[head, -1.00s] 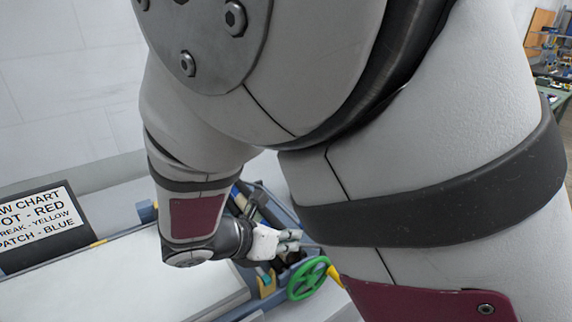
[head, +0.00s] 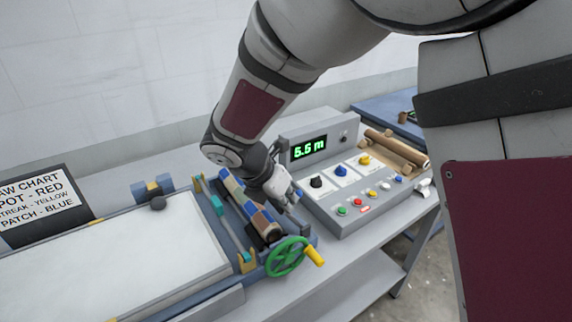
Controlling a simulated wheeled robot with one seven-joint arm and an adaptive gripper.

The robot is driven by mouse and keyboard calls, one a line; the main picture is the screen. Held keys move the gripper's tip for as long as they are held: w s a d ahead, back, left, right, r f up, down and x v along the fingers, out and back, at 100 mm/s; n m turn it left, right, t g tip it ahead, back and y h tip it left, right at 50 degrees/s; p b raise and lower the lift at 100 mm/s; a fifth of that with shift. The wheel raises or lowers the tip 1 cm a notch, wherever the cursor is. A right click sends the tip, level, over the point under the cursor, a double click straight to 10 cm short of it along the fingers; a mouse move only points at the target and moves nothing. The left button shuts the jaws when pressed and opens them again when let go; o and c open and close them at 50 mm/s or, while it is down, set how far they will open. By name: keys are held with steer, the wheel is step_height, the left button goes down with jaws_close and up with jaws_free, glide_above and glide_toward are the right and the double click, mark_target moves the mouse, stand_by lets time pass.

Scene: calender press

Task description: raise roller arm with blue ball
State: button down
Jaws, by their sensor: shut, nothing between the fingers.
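The press (head: 75,285) has a long white bed at the left. A small dark ball (head: 157,203) sits at the bed's far edge, by blue and yellow brackets; I cannot tell that it is blue. No clearly blue ball shows. A multicoloured roller (head: 235,190) lies across the press's right end, partly hidden by my arm. My gripper (head: 294,197) is shut and empty, above the right end of the press, beside the roller and left of the control console.
A green handwheel (head: 287,257) with a yellow handle is at the press's front right. The console (head: 350,222) has several knobs and buttons and a display reading 5.5 m. A defect chart (head: 42,213) stands at the left.

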steer(key=w+d+f+g+y, duration=0.1)
steer(key=w+d+g+y, duration=0.4)
steer(key=w+d+y, duration=0.3)
steer(key=shift+d+f+g, duration=0.25)
steer(key=shift+d+g, duration=0.15)
steer(key=shift+d, duration=1.6)
